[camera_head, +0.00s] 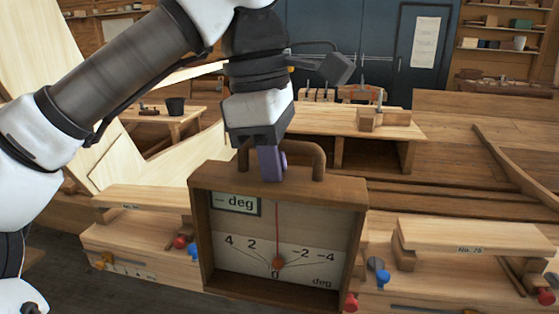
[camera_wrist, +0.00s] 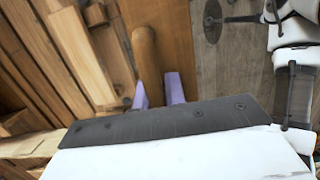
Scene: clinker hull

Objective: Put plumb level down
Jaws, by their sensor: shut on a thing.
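The plumb level (camera_head: 280,187) is a brown wooden box frame with a pale dial face, a red needle and a "- deg" display window. It hangs upright in the middle of the head view. My gripper (camera_head: 270,163) is above it, with purple fingers shut on its rounded wooden top handle. In the wrist view the handle (camera_wrist: 145,50) runs between the purple fingers of my gripper (camera_wrist: 158,90). The needle points about straight up from the pivot near the 0 mark.
A wooden stand labelled No. 26 (camera_head: 470,243) is right of the level, with blue and red knobs near it. A similar stand (camera_head: 140,197) is at left. Behind are a workbench (camera_head: 350,122), a curved plank hull and blue-grey cabinets (camera_head: 375,55).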

